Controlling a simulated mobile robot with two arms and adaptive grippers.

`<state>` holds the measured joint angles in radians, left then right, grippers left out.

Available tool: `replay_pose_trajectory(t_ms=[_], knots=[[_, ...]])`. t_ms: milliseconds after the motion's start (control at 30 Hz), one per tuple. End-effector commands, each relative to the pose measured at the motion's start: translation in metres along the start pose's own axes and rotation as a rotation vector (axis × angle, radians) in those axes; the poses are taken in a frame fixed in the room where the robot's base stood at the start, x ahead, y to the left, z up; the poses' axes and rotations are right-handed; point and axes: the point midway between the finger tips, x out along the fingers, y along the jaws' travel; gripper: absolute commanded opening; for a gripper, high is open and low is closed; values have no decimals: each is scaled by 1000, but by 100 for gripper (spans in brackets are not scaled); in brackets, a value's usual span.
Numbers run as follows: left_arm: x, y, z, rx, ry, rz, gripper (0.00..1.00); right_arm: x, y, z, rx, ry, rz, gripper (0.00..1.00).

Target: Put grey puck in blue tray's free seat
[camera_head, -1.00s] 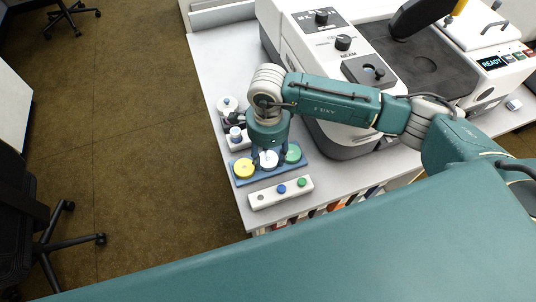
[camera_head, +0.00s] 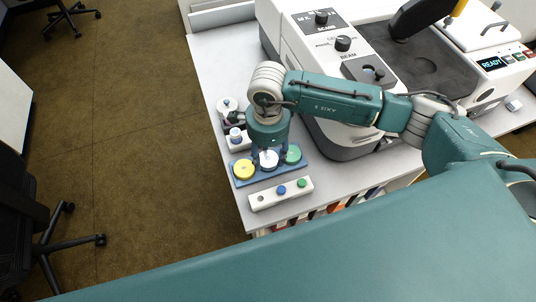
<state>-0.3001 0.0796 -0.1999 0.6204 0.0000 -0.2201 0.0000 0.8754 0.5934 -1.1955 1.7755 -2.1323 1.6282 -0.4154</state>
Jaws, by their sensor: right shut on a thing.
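The blue tray (camera_head: 263,179) lies near the front left corner of the white table. A yellow puck (camera_head: 244,170) sits at its left end and a green puck (camera_head: 293,154) at its right end. My right gripper (camera_head: 266,157) points down over the middle of the tray, shut on the pale grey puck (camera_head: 269,160) between the yellow and green pucks. The fingers and puck hide the middle seat, so I cannot tell whether the puck touches it. My left gripper is not in view.
A white block with small coloured knobs (camera_head: 267,197) lies in front of the tray. The table's left edge is close by.

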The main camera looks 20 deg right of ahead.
Motion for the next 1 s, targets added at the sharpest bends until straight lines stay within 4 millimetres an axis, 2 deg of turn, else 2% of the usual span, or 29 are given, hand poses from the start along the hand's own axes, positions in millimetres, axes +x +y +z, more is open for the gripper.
replay_pose_trajectory(t_ms=[1000], knots=[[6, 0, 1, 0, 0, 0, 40, -1, -1, 0, 0, -1, -1, 4]])
